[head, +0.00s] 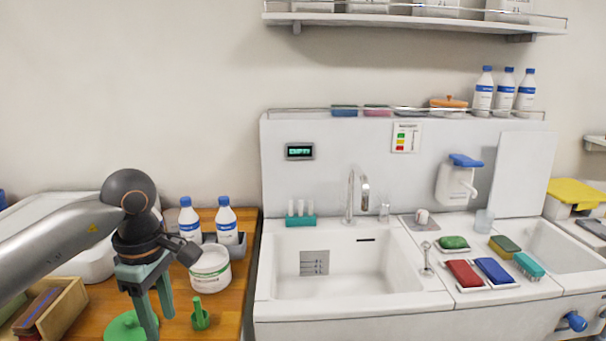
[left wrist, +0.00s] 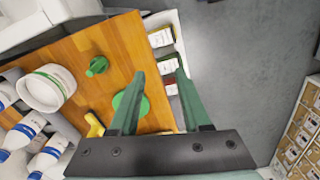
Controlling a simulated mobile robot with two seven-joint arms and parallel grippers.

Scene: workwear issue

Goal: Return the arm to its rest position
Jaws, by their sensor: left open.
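My left arm comes in from the left in the head view. Its left gripper (head: 160,322) points down over the wooden counter (head: 222,318), with its two green fingers apart. In the left wrist view the left gripper (left wrist: 160,74) is open, with nothing between its fingers. A flat round green lid (head: 123,327) lies on the counter close beside and partly behind the fingers; it also shows in the left wrist view (left wrist: 143,104). My right gripper is in neither view.
A white tub (head: 211,270), a small green object (head: 200,316) and white bottles with blue caps (head: 227,222) stand right of the gripper. A wooden box (head: 55,308) is at the left. A white sink unit (head: 345,325) is further right. Open floor (left wrist: 235,60) shows beyond the counter.

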